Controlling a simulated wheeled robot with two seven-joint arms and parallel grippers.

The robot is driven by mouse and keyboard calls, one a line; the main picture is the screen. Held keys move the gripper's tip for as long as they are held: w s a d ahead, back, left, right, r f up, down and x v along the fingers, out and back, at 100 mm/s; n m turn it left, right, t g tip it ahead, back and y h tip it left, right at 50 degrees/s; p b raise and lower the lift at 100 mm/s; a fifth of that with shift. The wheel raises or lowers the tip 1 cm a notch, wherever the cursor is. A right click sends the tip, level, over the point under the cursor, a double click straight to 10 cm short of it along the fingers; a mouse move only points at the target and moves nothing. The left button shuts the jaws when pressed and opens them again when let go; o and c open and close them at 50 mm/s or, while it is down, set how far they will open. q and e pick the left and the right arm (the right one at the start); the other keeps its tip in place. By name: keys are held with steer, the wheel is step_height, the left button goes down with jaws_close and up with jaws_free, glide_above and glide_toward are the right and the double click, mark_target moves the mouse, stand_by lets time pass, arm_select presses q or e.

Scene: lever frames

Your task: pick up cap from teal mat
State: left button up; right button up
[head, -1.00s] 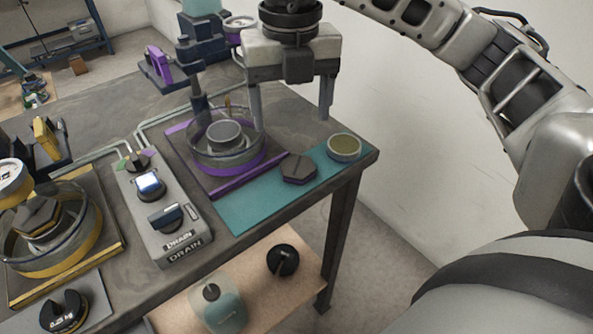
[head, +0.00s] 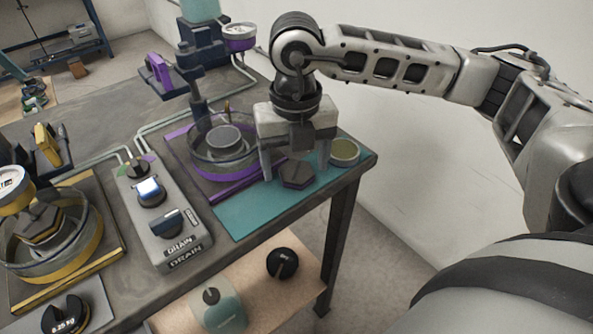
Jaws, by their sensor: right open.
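The cap (head: 297,175), a dark grey hexagonal piece, lies flat on the teal mat (head: 250,217) near the table's right corner. My right gripper (head: 294,172) is open and points down at the cap. One finger is to the cap's left and the other to its right, with visible gaps between. I cannot tell how far the fingertips are above the mat. A round tin with an olive top (head: 344,152) stands on the mat just right of the right finger. My left gripper is out of view.
A glass vessel with a purple base (head: 205,170) stands left of the gripper. A grey drain control box (head: 165,222) is farther left, beside a yellow-based vessel (head: 70,262) with a similar hexagonal piece. The mat's front left part is clear.

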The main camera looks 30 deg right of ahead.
steer(key=c, duration=1.3)
steer(key=shift+o, duration=0.2)
